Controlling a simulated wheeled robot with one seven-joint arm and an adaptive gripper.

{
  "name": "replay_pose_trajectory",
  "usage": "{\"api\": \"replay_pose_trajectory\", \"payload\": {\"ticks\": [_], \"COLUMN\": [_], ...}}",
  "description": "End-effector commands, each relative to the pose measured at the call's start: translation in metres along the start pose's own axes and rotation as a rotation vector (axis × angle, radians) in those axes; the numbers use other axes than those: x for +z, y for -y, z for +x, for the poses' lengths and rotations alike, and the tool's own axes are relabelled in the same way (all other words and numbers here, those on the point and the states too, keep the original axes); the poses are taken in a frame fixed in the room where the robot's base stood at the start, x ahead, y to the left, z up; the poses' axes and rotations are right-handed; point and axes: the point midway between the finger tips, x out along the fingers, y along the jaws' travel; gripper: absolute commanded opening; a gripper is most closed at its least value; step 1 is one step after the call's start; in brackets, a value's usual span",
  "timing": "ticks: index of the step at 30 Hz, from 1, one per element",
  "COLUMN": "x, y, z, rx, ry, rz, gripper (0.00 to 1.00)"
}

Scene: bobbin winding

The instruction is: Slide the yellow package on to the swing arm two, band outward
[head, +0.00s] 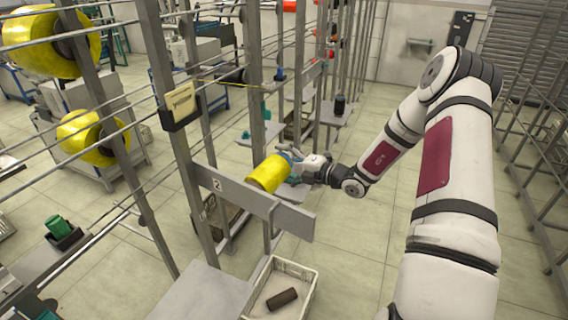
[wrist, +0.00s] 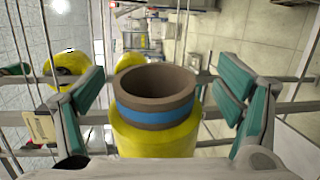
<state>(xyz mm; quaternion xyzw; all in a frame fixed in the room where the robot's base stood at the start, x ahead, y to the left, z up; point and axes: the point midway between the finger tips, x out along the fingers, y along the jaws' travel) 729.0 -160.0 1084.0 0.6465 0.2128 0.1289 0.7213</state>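The yellow package (head: 267,174) sits by the grey beam marked 2 (head: 217,185), tilted, its end toward my gripper (head: 296,167). In the wrist view the yellow package (wrist: 155,140) shows a brown, hollow tube end with a blue band (wrist: 157,117), facing my wrist. My gripper's teal-padded fingers (wrist: 160,88) stand wide open on both sides of the tube, with gaps left and right. The package stays up without a closed grip. Swing arm two itself is hidden by the package, so I cannot see how far it is on.
Upright posts and thin rails of the rack stand close around the package. A white crate (head: 307,279) holding a dark cylinder (head: 282,299) is below. Other yellow packages (head: 92,138) hang on the left. Open floor (head: 355,250) lies right of the crate.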

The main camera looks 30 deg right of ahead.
Motion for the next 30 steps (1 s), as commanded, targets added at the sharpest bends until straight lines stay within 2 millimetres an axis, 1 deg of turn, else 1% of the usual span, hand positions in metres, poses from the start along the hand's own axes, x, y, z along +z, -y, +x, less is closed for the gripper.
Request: {"api": "replay_pose_trajectory", "payload": {"ticks": [7,11,14,21,24,27,30], "x": [0.0,0.001,0.001,0.001,0.001,0.001,0.0], "y": [0.001,0.001,0.001,0.001,0.0,0.0,0.0], "z": [-0.001,-0.012,-0.029,-0.078,-0.095,-0.108,-0.116], "rx": [-0.002,-0.002,-0.003,-0.002,-0.001,-0.002,-0.001], "ry": [0.0,0.001,0.004,0.004,0.003,0.002,0.001], "rz": [0.0,0.0,-0.001,0.0,0.0,-0.001,0.0], "gripper": [0.86,0.86,0.86,0.86,0.86,0.86,0.86]}}
